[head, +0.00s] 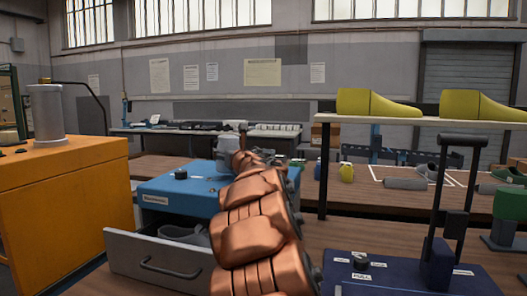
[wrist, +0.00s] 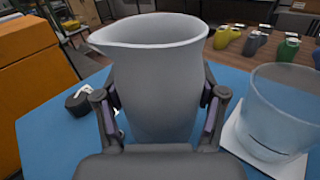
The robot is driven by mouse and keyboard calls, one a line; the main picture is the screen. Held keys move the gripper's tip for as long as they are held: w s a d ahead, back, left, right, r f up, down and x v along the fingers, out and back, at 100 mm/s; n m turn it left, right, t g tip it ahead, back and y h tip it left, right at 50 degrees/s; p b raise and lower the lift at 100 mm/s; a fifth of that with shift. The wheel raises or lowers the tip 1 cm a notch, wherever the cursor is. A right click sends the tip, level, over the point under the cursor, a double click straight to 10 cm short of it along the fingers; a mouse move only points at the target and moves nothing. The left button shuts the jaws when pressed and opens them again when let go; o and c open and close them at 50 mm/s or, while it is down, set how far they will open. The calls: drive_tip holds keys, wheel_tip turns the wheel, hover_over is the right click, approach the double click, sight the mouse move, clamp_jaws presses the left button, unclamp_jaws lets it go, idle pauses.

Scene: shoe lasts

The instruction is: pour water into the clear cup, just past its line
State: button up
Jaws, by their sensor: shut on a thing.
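My gripper (wrist: 160,104) is shut on a grey pitcher (wrist: 158,72), one finger on each side of it. The pitcher looks upright, with its spout to the left in the wrist view; its inside and any water are hidden. The clear cup (wrist: 285,100) stands to the right of the pitcher, apart from it, on a white square pad (wrist: 236,142). A short dark line shows low on the cup's wall; I see no clear water surface in it. In the head view the pitcher (head: 228,145) shows small beyond my copper-coloured arm, and the cup cannot be made out.
The pad lies on a blue cabinet top (head: 165,188), with a dark round knob (wrist: 80,100) left of the pitcher. The cabinet's drawer (head: 150,262) is open with a shoe inside. An orange cabinet (head: 70,200) stands left. A shelf (head: 420,120) bears yellow shoe lasts at right.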

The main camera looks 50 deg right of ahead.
sight(238, 138)
drive_tip(key=m+p, duration=0.1)
drive_tip(key=d+r+m+p, duration=0.1)
drive_tip(key=m, duration=0.1)
drive_tip(key=shift+s+d, duration=0.1)
drive_tip(key=shift+s, duration=0.25)
drive_tip(key=r+p, duration=0.1)
drive_tip(key=r+m+p, duration=0.1)
drive_tip(key=p, duration=0.1)
drive_tip(key=d+r+m+p, duration=0.1)
drive_tip(key=r+p, duration=0.1)
drive_tip(key=shift+s+h, duration=0.25)
drive_tip(key=shift+h, duration=0.05)
drive_tip(key=shift+s+d+m+p, duration=0.1)
drive_tip(key=shift+d+m+p, duration=0.05)
drive_tip(key=shift+m+p, duration=0.25)
drive_tip(key=m+p, duration=0.4)
drive_tip(key=p, duration=0.1)
drive_tip(key=shift+s+d+r+m+h, duration=0.1)
drive_tip(key=shift+d+r+m+h, duration=0.2)
drive_tip(key=shift+r+m+h, duration=0.1)
drive_tip(key=m+p, duration=0.1)
drive_tip(key=p, duration=0.1)
drive_tip(key=shift+d+f+m+t+p, duration=0.1)
drive_tip(key=shift+f+m+t+p, duration=0.2)
drive_tip(key=shift+m, duration=0.1)
drive_tip(key=shift+s+f+m+p, duration=0.15)
drive_tip(key=shift+m+p, duration=0.15)
drive_tip(key=shift+p, duration=0.45)
